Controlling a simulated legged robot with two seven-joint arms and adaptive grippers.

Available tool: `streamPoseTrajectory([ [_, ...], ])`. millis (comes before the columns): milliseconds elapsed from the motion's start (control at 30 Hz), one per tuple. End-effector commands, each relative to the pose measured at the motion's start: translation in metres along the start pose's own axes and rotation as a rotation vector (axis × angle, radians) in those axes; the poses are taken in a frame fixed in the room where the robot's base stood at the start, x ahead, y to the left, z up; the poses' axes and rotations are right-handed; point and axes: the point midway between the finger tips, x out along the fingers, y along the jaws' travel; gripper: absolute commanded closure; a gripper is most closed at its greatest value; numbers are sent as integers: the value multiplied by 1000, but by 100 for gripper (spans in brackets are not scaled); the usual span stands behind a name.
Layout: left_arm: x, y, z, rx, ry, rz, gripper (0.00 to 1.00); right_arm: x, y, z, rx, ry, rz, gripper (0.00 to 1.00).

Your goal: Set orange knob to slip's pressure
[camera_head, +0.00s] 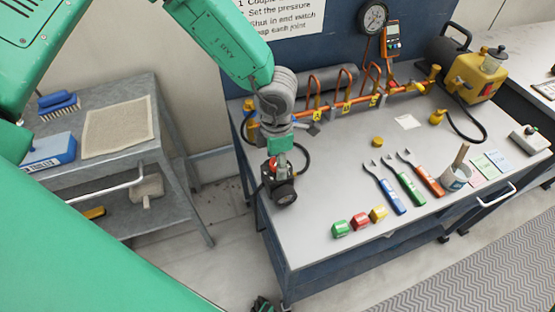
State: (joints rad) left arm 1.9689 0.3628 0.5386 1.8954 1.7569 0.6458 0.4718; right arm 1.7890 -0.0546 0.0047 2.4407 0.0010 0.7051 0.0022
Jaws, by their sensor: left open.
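My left gripper (284,192) hangs over the left edge of the workbench (330,185), pointing down; it is open and nothing shows between its fingers. I cannot pick out an orange knob for certain. An orange pipe manifold (345,106) with yellow fittings runs along the back of the bench, behind my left gripper. A dark part at the bottom edge may be my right gripper (263,305), mostly cut off.
Three forked tools (410,182) lie mid-bench, with green, red and yellow blocks (360,220) near the front edge. A cup (456,177), a yellow pump (475,75) and a grey box (529,138) stand at the right. A grey cart (165,135) stands left across a floor gap.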

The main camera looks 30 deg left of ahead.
Motion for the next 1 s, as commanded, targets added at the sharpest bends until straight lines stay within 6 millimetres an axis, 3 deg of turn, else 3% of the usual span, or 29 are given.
streamPoseTrajectory([
  [167,-11,1,1,-1,-4,1,45,-1,0,3,0,3,0,60],
  [633,-101,2,1,-1,-2,0,45,-1,0,2,0,3,0,60],
  [800,-116,2,1,0,0,-1,45,-1,0,2,0,3,0,60],
  [1000,-119,2,0,0,1,-2,45,-1,0,2,0,3,0,60],
])
